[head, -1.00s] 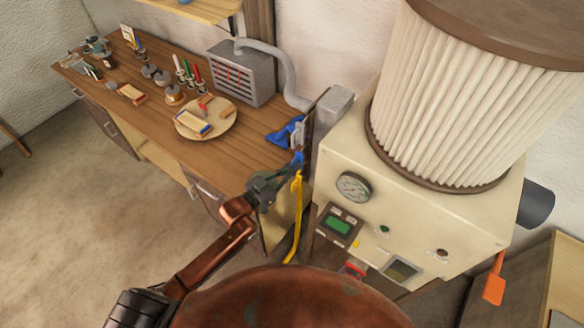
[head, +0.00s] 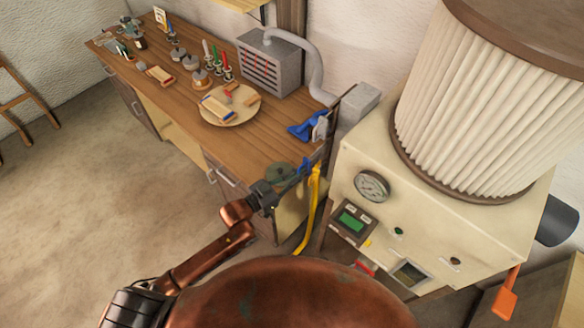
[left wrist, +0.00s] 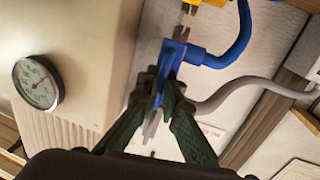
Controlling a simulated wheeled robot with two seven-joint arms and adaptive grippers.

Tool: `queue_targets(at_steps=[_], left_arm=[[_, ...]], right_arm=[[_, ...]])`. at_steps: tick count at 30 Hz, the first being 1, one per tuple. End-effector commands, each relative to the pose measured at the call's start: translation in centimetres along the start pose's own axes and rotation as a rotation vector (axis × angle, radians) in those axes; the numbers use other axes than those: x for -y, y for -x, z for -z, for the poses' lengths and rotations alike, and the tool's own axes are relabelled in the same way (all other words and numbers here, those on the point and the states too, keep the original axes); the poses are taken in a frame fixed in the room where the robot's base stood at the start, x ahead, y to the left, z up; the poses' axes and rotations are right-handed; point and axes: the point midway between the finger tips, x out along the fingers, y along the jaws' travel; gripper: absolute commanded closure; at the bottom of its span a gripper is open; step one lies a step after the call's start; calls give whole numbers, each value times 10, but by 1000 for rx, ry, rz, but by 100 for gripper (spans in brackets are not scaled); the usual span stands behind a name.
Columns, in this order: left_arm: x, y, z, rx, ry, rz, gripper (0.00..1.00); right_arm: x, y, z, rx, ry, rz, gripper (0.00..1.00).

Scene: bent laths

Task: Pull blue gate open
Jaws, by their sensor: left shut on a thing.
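The fingertips partly hide the grip. My right gripper is out of view.
A cream machine (head: 430,200) with a pleated filter, gauge (head: 372,186) and control panel stands close right of the gate. The workbench (head: 190,95) holds a round board (head: 240,118), spools and a grey box (head: 270,65).

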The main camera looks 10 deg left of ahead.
Motion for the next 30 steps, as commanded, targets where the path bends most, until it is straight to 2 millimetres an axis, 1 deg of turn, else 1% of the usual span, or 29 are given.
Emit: queue_targets(at_steps=[4,8,9,12,17,20,23,25,30], left_arm=[[0,0,0,0,-2,-1,100],[0,0,0,-1,-1,0,100],[0,0,0,-1,-1,0,92],[0,0,0,-1,0,1,86],[1,1,0,-1,0,1,86],[1,2,0,0,0,2,86],[1,9,-1,1,0,2,86],[1,18,-1,1,0,2,86],[1,52,-2,4,1,2,86]], right_arm=[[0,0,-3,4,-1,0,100],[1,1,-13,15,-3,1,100],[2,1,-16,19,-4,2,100],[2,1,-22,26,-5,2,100],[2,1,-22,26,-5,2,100],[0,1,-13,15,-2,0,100],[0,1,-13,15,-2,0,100],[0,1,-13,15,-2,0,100],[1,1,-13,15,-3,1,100]])
